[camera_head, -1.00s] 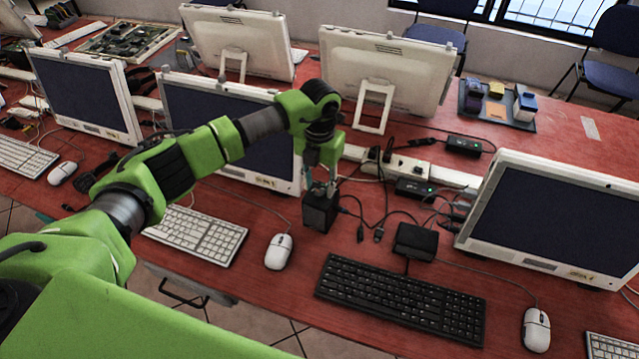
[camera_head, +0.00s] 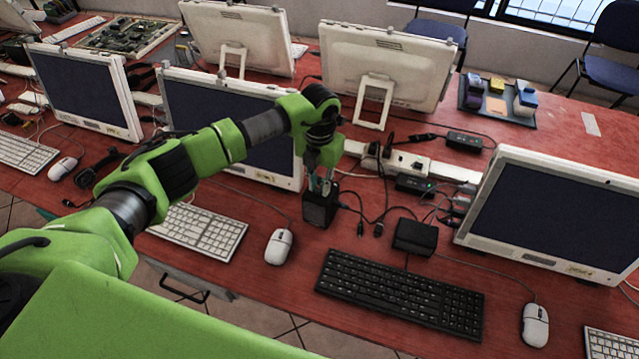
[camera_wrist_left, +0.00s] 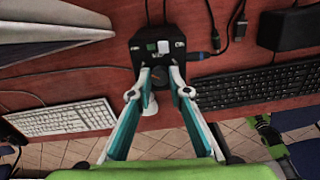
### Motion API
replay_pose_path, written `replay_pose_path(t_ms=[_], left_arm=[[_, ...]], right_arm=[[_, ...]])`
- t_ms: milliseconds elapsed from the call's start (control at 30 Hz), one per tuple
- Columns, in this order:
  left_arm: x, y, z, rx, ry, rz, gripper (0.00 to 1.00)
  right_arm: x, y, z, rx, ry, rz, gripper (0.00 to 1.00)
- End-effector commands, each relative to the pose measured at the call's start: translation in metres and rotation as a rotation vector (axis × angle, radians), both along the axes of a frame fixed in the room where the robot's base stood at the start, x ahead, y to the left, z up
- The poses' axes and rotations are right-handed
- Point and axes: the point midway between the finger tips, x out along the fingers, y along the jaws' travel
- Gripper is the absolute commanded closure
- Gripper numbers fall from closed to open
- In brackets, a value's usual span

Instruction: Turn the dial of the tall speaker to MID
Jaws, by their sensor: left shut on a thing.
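The tall speaker, a small black box (camera_head: 320,211), stands upright on the red table near the middle of the head view. Its dark body (camera_wrist_left: 150,48) also shows in the left wrist view, with light patches on the face towards the camera. My left gripper (camera_head: 322,188) is at the speaker from above. In the left wrist view its two teal and white fingers (camera_wrist_left: 160,76) close around a small dark round part of the speaker, which looks like the dial. The fingertips partly hide it, and I cannot read its setting. My right gripper is not clearly seen.
A white mouse (camera_head: 279,246) and white keyboard (camera_head: 200,231) lie left of the speaker. A black keyboard (camera_head: 400,292) lies in front to the right. A black box (camera_head: 414,236), cables and a power strip (camera_head: 400,162) lie close by. Monitors (camera_head: 545,215) stand around.

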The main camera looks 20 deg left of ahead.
Motion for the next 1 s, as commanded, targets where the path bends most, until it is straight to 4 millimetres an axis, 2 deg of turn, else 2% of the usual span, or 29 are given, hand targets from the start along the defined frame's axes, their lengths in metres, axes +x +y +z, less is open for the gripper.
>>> replay_pose_path(t_ms=[267,700,1000], left_arm=[[0.001,0.001,-0.004,0.001,-0.002,-0.140,1.00],[0.001,0.000,-0.005,0.001,-0.003,-0.544,1.00],[0.001,0.000,-0.003,0.001,-0.002,-0.798,1.00]], right_arm=[[0.000,0.000,-0.024,0.000,0.000,0.000,1.00],[0.001,0.002,-0.076,0.002,-0.001,0.000,1.00],[0.001,0.003,-0.104,0.004,-0.001,0.000,1.00]])
